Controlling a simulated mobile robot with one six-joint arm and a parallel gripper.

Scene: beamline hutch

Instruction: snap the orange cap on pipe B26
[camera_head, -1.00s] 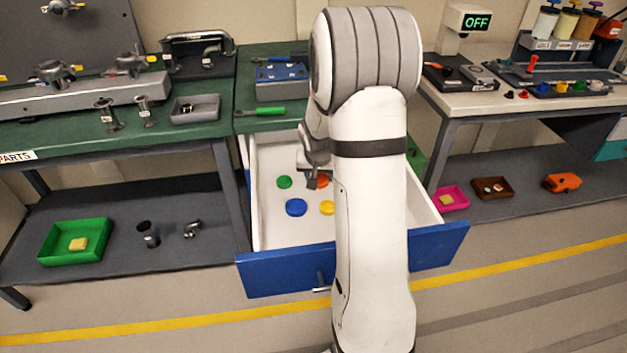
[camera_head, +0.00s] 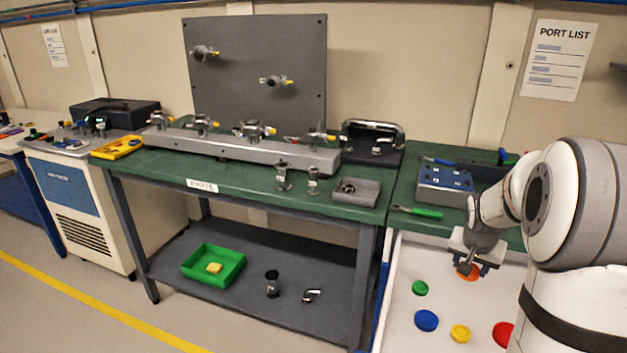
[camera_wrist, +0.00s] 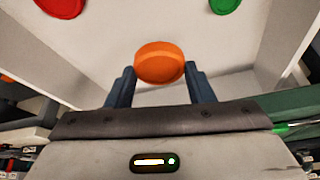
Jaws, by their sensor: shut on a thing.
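The orange cap (camera_wrist: 159,62) is a round disc held between the two fingers of my gripper (camera_wrist: 160,85) in the wrist view. In the head view the cap (camera_head: 467,272) shows below my gripper (camera_head: 471,258), above the open white drawer. My gripper is shut on it. Several pipes with fittings stand on the grey manifold rail (camera_head: 230,148) on the green bench and on the upright grey panel (camera_head: 262,110). I cannot read any pipe label, so I cannot tell which one is B26.
Green (camera_head: 420,288), blue (camera_head: 426,320), yellow (camera_head: 460,333) and red (camera_head: 503,334) caps lie in the open drawer (camera_head: 400,335). A grey tray (camera_head: 372,193) and two loose fittings stand at the bench front. A green-handled tool (camera_head: 425,212) lies near the drawer.

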